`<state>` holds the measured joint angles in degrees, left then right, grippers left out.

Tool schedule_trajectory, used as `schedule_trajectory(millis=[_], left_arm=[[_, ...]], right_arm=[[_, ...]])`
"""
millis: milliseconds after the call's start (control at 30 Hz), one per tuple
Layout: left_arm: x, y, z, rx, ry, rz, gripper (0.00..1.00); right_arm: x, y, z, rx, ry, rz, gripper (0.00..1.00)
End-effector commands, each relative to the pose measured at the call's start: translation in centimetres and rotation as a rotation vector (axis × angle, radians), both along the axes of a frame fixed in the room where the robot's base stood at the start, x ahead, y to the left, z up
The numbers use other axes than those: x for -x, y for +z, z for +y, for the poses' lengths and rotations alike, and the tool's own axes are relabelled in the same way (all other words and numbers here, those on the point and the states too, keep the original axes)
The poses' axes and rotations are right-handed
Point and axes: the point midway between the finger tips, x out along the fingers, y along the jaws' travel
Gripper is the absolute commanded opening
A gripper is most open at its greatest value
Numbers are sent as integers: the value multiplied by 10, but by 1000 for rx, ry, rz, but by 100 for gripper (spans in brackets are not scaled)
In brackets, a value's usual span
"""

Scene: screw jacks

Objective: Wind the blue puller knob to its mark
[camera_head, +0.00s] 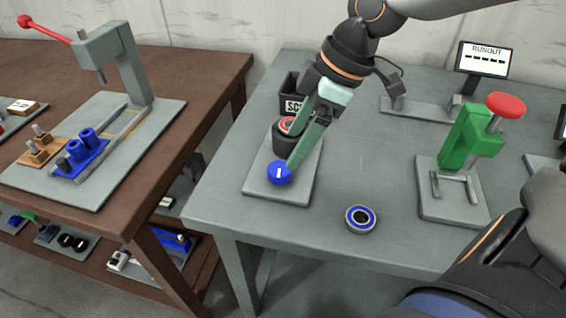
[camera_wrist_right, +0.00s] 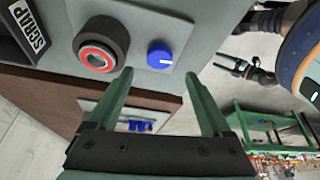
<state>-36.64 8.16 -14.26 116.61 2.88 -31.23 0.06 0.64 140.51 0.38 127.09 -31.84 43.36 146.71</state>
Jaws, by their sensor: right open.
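The blue knob (camera_head: 279,173) has a white line on top and sits at the near end of a grey plate (camera_head: 262,184). In the right wrist view the knob (camera_wrist_right: 160,56) shows just beyond and between the fingertips, its line roughly horizontal. No separate mark is clear beside it. My right gripper (camera_head: 296,145) is open, its green fingers apart; in the right wrist view (camera_wrist_right: 158,76) nothing is between them. One finger overlaps the knob's edge in the head view; contact is unclear. A small gripper with green fingers, apparently my left (camera_wrist_right: 238,68), shows far off; its opening is unclear.
A dark cylinder with a red-ringed bearing (camera_wrist_right: 97,58) stands on the same plate, beside the knob. A black SCRAP bin (camera_head: 291,92) is behind. A loose blue-ringed bearing (camera_head: 361,219) lies right of the plate. A green press (camera_head: 468,138) stands farther right.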

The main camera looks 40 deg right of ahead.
Motion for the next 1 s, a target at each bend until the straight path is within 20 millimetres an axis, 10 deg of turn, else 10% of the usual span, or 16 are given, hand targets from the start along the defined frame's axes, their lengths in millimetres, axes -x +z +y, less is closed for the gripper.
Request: schedule_trajectory(millis=[300,767,1000], left_arm=[[1,-8,3,-5,1,-1,84],[2,-8,4,-6,2,-1,84],[2,-8,4,-6,2,-1,84]], right_arm=[[-12,-48,15,-1,1,1,84],[-15,-59,19,-1,1,-2,84],[-15,-58,19,-1,1,-2,60]])
